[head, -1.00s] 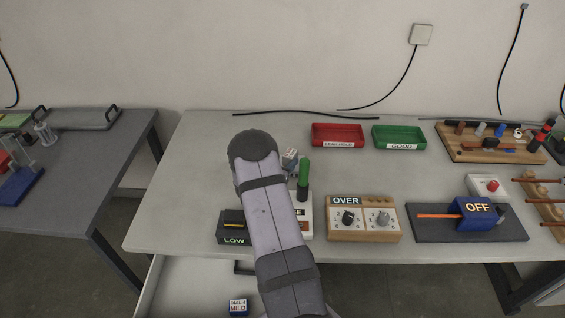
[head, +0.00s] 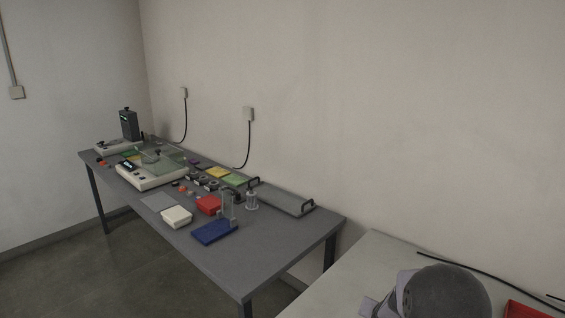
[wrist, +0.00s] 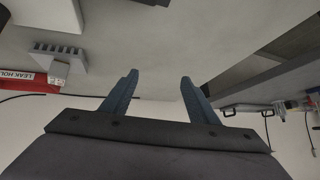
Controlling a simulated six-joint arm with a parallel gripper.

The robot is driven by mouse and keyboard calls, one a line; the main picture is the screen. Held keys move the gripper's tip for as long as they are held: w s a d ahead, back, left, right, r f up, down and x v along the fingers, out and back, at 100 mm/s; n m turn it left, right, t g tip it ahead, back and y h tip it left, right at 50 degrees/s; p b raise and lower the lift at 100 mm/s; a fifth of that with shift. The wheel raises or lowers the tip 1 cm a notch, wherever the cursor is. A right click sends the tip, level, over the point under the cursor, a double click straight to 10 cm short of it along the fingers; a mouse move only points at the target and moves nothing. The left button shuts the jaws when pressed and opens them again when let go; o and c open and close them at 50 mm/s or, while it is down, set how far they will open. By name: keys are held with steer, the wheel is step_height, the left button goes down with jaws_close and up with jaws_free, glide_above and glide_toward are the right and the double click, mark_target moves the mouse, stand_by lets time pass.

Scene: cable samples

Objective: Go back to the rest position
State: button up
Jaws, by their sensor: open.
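My gripper (wrist: 158,88) shows in the wrist view with its two blue-grey fingers apart and nothing between them. The wrist view looks upside down, with the pale bench top (wrist: 150,45) above the fingers and the wall below. In the head view only a dark rounded joint of my arm shows at the bottom right, over the light bench (head: 345,285). My gripper itself is not visible in the head view.
A dark grey table (head: 270,255) stands to the left with a blue base (head: 214,232), a red box (head: 208,204), a white box (head: 176,216) and a grey tray (head: 285,200). A gap separates it from the light bench. The red LEAK HOLD bin (wrist: 25,80) shows in the wrist view.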

steer(key=s+a+r+n+g+y, duration=0.2)
steer(key=s+a+n+y, duration=0.1)
steer(key=s+a, duration=0.55)
steer(key=s+a+r+n+g, duration=0.1)
steer(key=s+a, duration=0.3)
steer(key=s, duration=0.6)
steer(key=s+a+r+n+g, duration=0.1)
steer(key=s+a+n+g, duration=0.2)
steer(key=s, duration=0.7)
steer(key=shift+s+a+g+y, duration=0.35)
steer(key=shift+a+g, duration=0.15)
steer(key=shift+g, duration=0.3)
steer(key=shift+o, duration=1.3)
steer(key=shift+s, duration=0.1)
steer(key=o, duration=0.9)
steer(key=shift+f, duration=0.1)
steer(key=s+a+f+n+t+h+b, duration=0.55)
steer(key=a+f+n, duration=0.6)
steer(key=n, duration=0.25)
steer(key=s+a+f+n+t+h+b, duration=0.4)
steer(key=s+a+f+n+b, duration=0.3)
steer(key=a+f+n, duration=0.5)
steer(key=shift+n, duration=0.5)
steer(key=shift+s+d+b+x, duration=0.15)
steer(key=shift+b+x, duration=0.45)
steer(key=shift+x, duration=2.15)
steer(key=shift+s+d+b+x, duration=0.15)
steer(key=shift+b+x, duration=0.4)
steer(key=shift+x, duration=2.15)
